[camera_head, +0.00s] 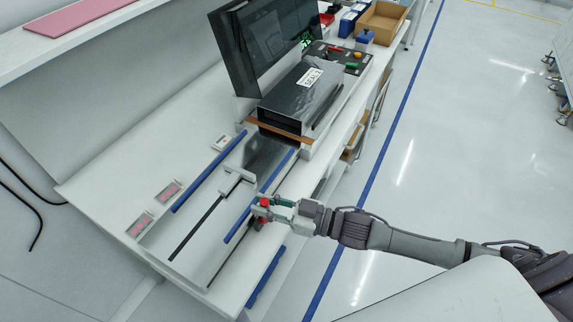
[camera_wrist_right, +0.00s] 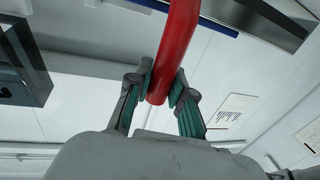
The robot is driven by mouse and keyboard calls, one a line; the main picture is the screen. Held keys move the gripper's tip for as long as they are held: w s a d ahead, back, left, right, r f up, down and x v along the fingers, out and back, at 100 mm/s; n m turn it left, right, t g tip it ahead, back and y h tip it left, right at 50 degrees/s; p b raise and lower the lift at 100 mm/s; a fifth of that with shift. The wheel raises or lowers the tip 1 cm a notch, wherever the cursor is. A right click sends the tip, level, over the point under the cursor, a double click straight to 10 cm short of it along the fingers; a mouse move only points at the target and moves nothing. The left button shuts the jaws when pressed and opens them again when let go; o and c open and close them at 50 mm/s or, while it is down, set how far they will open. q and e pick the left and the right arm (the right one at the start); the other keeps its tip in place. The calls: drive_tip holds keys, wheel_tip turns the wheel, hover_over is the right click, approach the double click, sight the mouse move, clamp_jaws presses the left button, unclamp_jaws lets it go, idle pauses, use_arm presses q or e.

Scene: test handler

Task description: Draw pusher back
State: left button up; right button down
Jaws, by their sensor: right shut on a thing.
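The pusher (camera_head: 235,181) is a light T-shaped plate on a dark rod, lying between blue rails on the white bench. Its plate sits short of the dark machine's opening. My right gripper (camera_head: 268,207) is at the right rail, shut on a red handle (camera_head: 263,201). In the right wrist view the red handle (camera_wrist_right: 178,50) stands between the teal finger pads of my right gripper (camera_wrist_right: 163,97). How the handle joins the pusher is hidden behind the gripper. My left gripper is not in view.
The machine (camera_head: 290,97) with a screen (camera_head: 262,45) stands at the back of the bench. Small panels with pink displays (camera_head: 168,192) lie left of the rails. A cardboard box (camera_head: 381,22) is at the far end.

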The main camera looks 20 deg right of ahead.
drive_tip(key=s+a+p, duration=0.3)
drive_tip(key=s+a, duration=1)
drive_tip(key=a, duration=0.1)
drive_tip(key=shift+a, duration=0.3)
drive_tip(key=shift+s, duration=0.1)
drive_tip(key=c, duration=1.3)
unclamp_jaws()
drive_tip(key=o, duration=0.3)
drive_tip(key=shift+a, duration=0.15)
drive_tip(key=v, duration=1.2)
